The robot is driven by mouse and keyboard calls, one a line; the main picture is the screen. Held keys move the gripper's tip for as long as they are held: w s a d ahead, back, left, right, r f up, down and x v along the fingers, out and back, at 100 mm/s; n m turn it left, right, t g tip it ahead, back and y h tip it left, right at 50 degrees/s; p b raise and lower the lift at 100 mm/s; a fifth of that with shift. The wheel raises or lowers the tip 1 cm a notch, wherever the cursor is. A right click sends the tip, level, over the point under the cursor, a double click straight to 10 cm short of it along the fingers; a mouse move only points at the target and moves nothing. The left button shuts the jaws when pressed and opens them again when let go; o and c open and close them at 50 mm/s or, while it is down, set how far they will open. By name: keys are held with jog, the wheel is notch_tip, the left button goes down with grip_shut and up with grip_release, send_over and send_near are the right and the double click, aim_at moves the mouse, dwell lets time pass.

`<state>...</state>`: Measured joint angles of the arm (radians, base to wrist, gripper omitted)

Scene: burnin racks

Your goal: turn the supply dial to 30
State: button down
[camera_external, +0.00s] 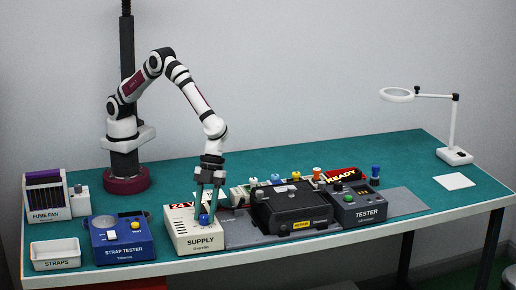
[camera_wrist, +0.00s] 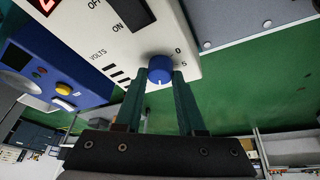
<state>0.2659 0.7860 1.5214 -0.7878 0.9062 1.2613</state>
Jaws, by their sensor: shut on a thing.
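The supply box (camera_external: 180,236) is a cream box labelled SUPPLY at the front of the table. Its blue dial (camera_external: 204,220) is on the box's top. My gripper (camera_external: 208,211) points down over the box. In the wrist view, its two green fingers stand on either side of the blue dial (camera_wrist: 160,69), shut on it. The panel (camera_wrist: 108,50) there shows VOLTS, ON and OFF lettering, several black bars, and the figures 0 and 5 beside the dial. A small pale mark shows on the dial's edge, but the dial's setting is unclear.
A blue strap tester (camera_external: 122,243) stands just left of the supply. A black case (camera_external: 290,208) and a dark tester (camera_external: 362,207) stand to the right. A fume fan (camera_external: 46,196) and straps tray (camera_external: 55,254) are at the left.

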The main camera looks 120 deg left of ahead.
jog(key=m+g, duration=0.1)
jog(key=m, duration=0.3)
jog(key=shift+w+m+g, duration=0.1)
jog(key=shift+m+g, duration=0.2)
jog(key=shift+g, duration=0.1)
jog(key=shift+m+g+y, duration=0.6)
jog(key=shift+m+g, duration=0.1)
jog(key=shift+m, duration=1.2)
jog(key=c, duration=0.5)
grip_release()
jog(key=shift+w, duration=0.1)
jog(key=v, duration=1.5)
jog(key=shift+w+a+r, duration=0.1)
jog(key=shift+a+r, duration=0.05)
jog(key=shift+r, duration=0.15)
